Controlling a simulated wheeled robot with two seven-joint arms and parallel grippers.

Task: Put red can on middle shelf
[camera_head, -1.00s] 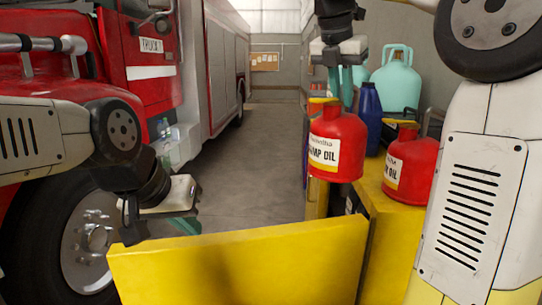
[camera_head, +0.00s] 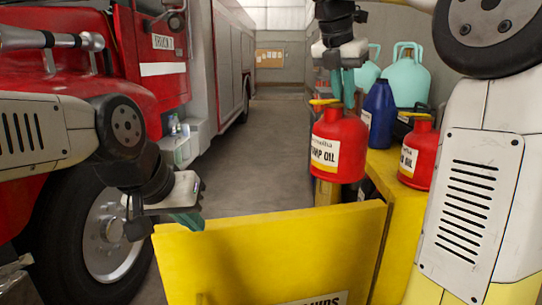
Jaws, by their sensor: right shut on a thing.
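A red can (camera_head: 339,143) with a white pump oil label and yellow cap hangs upright from my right gripper (camera_head: 342,88). The teal fingers of that gripper are closed at the can's top. A second red can (camera_head: 418,152) stands on the yellow cabinet (camera_head: 408,210) to the right, partly hidden by my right arm. My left gripper (camera_head: 187,215) is low at the left, by the top edge of a yellow panel (camera_head: 270,250). Its fingers are partly hidden, so its opening is unclear. No middle shelf can be made out.
The red truck (camera_head: 150,60) with its large wheel stands at the left. A blue bottle (camera_head: 378,113) and teal jugs (camera_head: 407,75) stand on the cabinet at the back right. Bare floor (camera_head: 270,150) runs between truck and cabinet.

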